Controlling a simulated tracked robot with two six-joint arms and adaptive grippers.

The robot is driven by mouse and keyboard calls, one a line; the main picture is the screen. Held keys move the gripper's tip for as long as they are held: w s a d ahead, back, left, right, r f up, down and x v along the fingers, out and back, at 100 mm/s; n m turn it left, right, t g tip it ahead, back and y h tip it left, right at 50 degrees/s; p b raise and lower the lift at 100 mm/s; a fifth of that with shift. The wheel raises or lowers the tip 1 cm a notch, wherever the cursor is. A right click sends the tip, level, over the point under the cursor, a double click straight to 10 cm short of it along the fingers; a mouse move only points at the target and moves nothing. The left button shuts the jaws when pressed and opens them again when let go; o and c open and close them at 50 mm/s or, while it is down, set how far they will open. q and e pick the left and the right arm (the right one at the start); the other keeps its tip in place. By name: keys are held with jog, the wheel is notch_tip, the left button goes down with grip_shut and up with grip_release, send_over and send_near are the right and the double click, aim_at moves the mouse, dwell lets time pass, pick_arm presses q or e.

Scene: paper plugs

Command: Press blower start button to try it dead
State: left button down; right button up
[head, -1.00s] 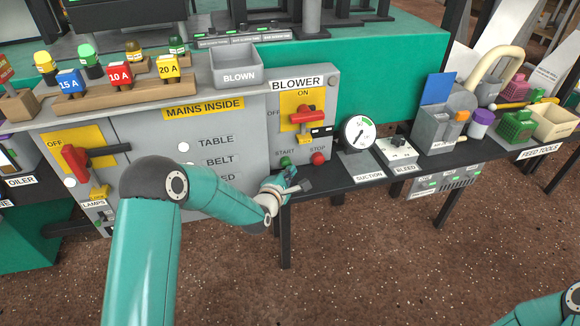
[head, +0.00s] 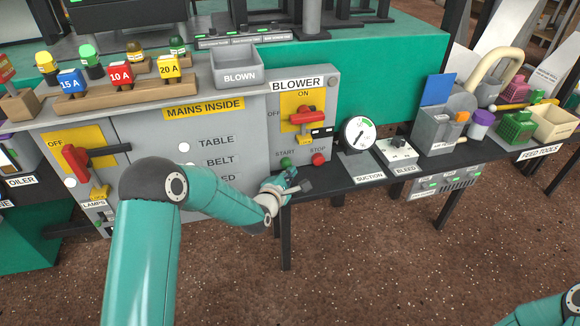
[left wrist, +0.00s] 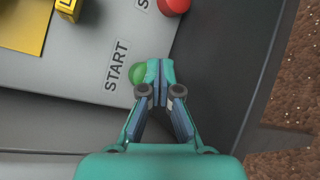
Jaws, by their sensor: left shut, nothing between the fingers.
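The green start button (head: 285,161) sits on the lower part of the grey blower panel (head: 327,95), left of the red stop button (head: 318,158). My left gripper (head: 291,178) is shut and empty just in front of the start button. In the left wrist view, the fingertips of my left gripper (left wrist: 159,72) lie right beside the green start button (left wrist: 138,75) and partly cover it. I cannot tell whether they touch it. The blower's red switch handle (head: 302,116) lies across its yellow plate. My right gripper is out of view.
The suction gauge (head: 358,133) and bleed box (head: 397,150) stand on the dark shelf to the right. The mains cabinet (head: 190,135) with a red handle (head: 75,163) by an OFF plate is on the left. The blown bin (head: 237,70) sits above.

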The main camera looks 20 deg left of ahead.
pick_arm(q)
jog(key=shift+w+a+r+y, duration=0.35)
jog(key=shift+a+r, duration=0.15)
jog(key=shift+a, duration=0.15)
jog(key=shift+s+d+f+b, duration=0.1)
jog(key=shift+s+f+b, duration=0.1)
jog(key=shift+b, duration=0.1)
jog(key=shift+r, duration=0.1)
jog(key=shift+s+d+f+b, duration=0.15)
jog(key=shift+s+d+b, duration=0.2)
jog(key=shift+s+d, duration=0.6)
jog(key=shift+s+d+f+b, duration=0.1)
jog(key=shift+s+d+b, duration=0.2)
jog(key=shift+s+d, duration=0.65)
jog(key=shift+s+a, duration=0.2)
